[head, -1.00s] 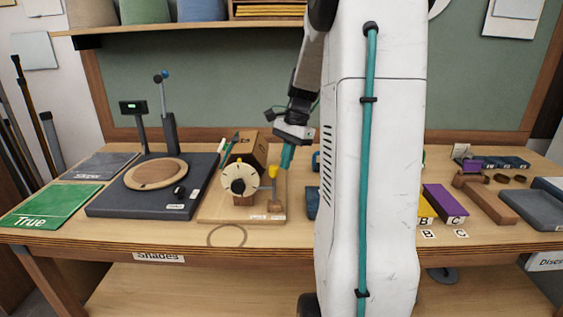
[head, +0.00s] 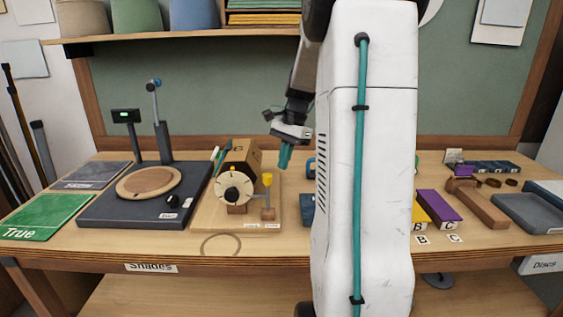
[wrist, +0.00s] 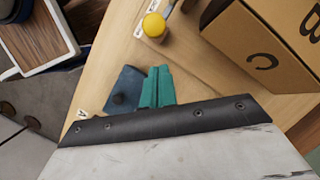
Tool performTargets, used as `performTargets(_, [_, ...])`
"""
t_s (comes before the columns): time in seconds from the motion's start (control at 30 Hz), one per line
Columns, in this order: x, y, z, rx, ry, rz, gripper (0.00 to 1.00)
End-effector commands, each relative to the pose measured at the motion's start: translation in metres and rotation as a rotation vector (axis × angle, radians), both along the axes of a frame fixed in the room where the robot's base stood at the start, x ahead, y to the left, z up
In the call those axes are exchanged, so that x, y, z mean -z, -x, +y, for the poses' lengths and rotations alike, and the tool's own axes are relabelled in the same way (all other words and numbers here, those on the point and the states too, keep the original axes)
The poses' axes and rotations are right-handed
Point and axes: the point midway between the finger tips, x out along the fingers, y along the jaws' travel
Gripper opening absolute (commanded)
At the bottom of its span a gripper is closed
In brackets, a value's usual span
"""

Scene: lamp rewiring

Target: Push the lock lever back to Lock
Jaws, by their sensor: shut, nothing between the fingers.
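The lock lever has a yellow grip (head: 267,180) and stands roughly upright on a small post at the right front of the dial fixture's board. Two small white labels (head: 251,226) lie at the board's front edge, too small to read. The white dial (head: 235,187) is left of the lever. My gripper (head: 285,158) has shut teal fingers, empty, above and a little right of the lever, apart from it. In the wrist view the fingertips (wrist: 158,70) point towards the yellow grip (wrist: 154,25), with a visible gap between.
The wooden lettered block (wrist: 265,55) stands close behind the dial. A blue block (head: 307,210) sits right of the board, partly hidden by my arm. The bench front before the lever is clear.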

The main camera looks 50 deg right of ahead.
Motion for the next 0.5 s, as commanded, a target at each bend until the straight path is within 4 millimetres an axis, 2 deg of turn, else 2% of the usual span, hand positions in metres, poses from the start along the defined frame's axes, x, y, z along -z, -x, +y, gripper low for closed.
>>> performTargets(0.1, [-0.003, -0.002, -0.019, -0.007, 0.000, -0.001, 0.00])
performTargets(0.3, [-0.052, -0.002, -0.028, -0.007, 0.004, -0.003, 0.00])
performTargets(0.5, [-0.085, -0.002, -0.035, -0.008, 0.001, 0.000, 0.00])
